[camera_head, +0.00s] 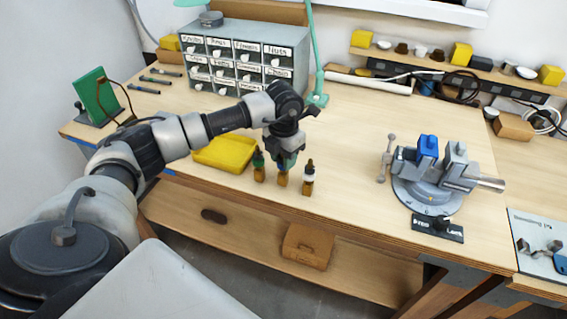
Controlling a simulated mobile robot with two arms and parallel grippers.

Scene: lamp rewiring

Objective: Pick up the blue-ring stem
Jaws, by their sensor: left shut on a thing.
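Three small brown stems stand in a row near the bench's front edge. The left one has a green ring (259,166) and the right one has a white ring (308,178). The middle one, the blue-ring stem (282,179), stands upright between them, with its upper part hidden by the fingers. My left gripper (284,164) points down from above and is shut on this middle stem. Its foot appears at bench level; I cannot tell whether it touches the wood. My right gripper is not in view.
A yellow tray (224,153) lies just left of the stems. A vise (428,185) holding a blue block (428,147) stands at right, behind a dark label plate (437,228). A drawer cabinet (245,60) and a green lamp arm (317,75) stand behind. The bench between stems and vise is clear.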

